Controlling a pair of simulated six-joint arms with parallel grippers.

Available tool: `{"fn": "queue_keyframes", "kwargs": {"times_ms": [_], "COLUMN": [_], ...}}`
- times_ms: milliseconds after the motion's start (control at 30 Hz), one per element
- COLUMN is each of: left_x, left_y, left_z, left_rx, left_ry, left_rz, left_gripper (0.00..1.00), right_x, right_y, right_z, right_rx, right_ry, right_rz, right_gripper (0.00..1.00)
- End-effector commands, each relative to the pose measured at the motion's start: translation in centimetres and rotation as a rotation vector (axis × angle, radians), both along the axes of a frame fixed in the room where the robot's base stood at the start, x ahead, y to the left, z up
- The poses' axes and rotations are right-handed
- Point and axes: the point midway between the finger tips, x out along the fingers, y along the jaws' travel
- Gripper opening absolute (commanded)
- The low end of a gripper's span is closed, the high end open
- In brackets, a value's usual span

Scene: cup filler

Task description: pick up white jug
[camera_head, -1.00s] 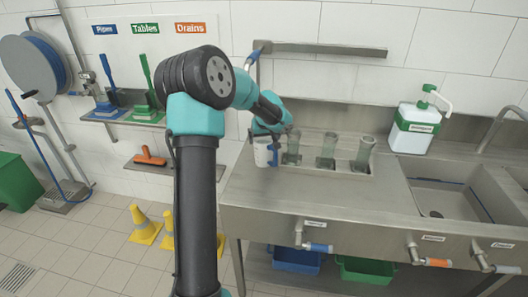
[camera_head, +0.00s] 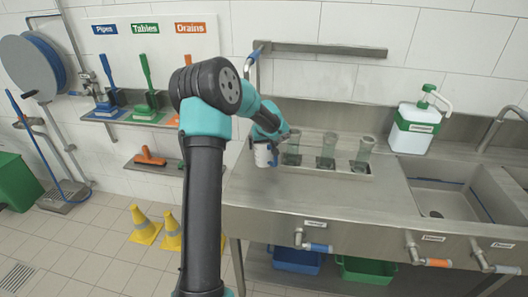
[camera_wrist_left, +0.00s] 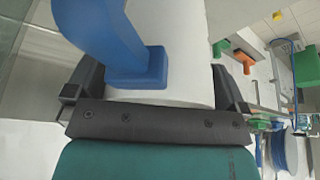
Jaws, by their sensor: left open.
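The white jug (camera_head: 262,156) with a blue handle is at the left end of the steel counter in the head view, partly hidden by my arm. In the left wrist view the white jug body (camera_wrist_left: 185,40) fills the upper middle, with its blue handle (camera_wrist_left: 115,45) toward the camera. My left gripper (camera_wrist_left: 155,85) is open, with one dark finger on each side of the jug. In the head view my left gripper (camera_head: 270,138) is right at the jug. I cannot tell whether the fingers touch it. My right gripper is not in view.
Several clear glass cups (camera_head: 326,152) stand in a tray just right of the jug. A white and green pump bottle (camera_head: 416,127) stands farther right, behind a sink (camera_head: 450,202). A wall rail (camera_head: 320,51) is above the counter. Bare counter lies in front of the tray.

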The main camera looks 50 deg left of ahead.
Motion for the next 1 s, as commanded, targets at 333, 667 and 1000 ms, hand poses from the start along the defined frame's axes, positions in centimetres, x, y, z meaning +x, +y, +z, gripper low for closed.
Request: {"fn": "queue_keyframes", "kwargs": {"times_ms": [333, 667, 1000], "left_x": [0.0, 0.0, 0.02], "left_y": [-0.02, -0.03, 0.0], "left_z": [0.02, 0.03, 0.18], "left_rx": [0.0, 0.0, 0.0], "left_ry": [0.0, 0.0, -0.001], "left_rz": [0.0, 0.0, 0.0], "left_gripper": [0.89, 0.58, 0.45], "right_x": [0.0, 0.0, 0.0], "right_y": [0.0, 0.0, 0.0], "right_z": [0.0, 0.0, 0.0], "right_rx": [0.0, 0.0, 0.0], "right_ry": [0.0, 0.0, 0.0], "right_rz": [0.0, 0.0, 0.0], "right_gripper": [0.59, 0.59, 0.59]}}
